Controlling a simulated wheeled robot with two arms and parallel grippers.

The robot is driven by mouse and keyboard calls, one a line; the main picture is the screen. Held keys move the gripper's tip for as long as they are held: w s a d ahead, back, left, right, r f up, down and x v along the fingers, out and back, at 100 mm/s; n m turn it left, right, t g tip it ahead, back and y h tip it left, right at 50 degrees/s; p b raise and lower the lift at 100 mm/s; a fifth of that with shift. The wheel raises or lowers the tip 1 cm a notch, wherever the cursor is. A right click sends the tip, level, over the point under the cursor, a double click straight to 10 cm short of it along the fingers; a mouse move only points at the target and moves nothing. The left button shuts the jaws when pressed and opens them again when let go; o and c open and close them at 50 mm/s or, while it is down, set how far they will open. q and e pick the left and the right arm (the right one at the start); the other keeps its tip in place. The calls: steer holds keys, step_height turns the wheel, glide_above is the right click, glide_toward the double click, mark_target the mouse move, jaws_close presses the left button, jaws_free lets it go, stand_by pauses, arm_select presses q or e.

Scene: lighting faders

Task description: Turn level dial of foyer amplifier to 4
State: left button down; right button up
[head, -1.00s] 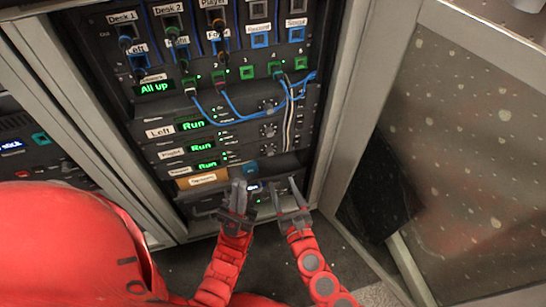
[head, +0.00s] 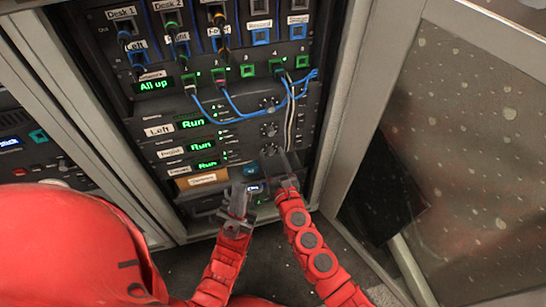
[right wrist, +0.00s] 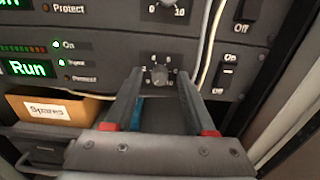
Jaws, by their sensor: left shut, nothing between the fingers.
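The foyer amplifier (head: 207,164) is the lowest of three similar units in the rack, with a green "Run" display that also shows in the right wrist view (right wrist: 28,67). Its small grey level dial (right wrist: 159,76) sits in a printed scale. The dial's pointer is too small to read. My right gripper (right wrist: 166,78) is open, its fingers on either side of the dial in the right wrist view; I cannot tell whether they touch it. In the head view my right gripper (head: 281,162) covers the dial's area. My left gripper (head: 238,198) is shut and empty, lower and further left.
A brown "Spares" box (head: 200,180) stands on the shelf below the amplifier. Blue cables (head: 240,117) hang above, and pale cables (right wrist: 214,40) run down right of the dials. On/off switches (right wrist: 228,72) are to the right. The rack's frame (head: 345,110) bounds the right side.

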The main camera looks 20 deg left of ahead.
jaws_close()
steer(key=shift+m, duration=0.4)
steer(key=m+b, duration=0.1)
steer(key=m, duration=0.2)
steer(key=shift+m, duration=0.4)
steer(key=m, duration=0.5)
steer(key=shift+w+d+b, duration=0.1)
steer(key=shift+b, duration=0.2)
steer(key=m, duration=0.6)
steer(key=m+p, duration=0.1)
steer(key=m, duration=0.2)
steer(key=shift+r, duration=0.1)
steer(key=shift+m+p, duration=0.4)
steer(key=shift+m, duration=0.9)
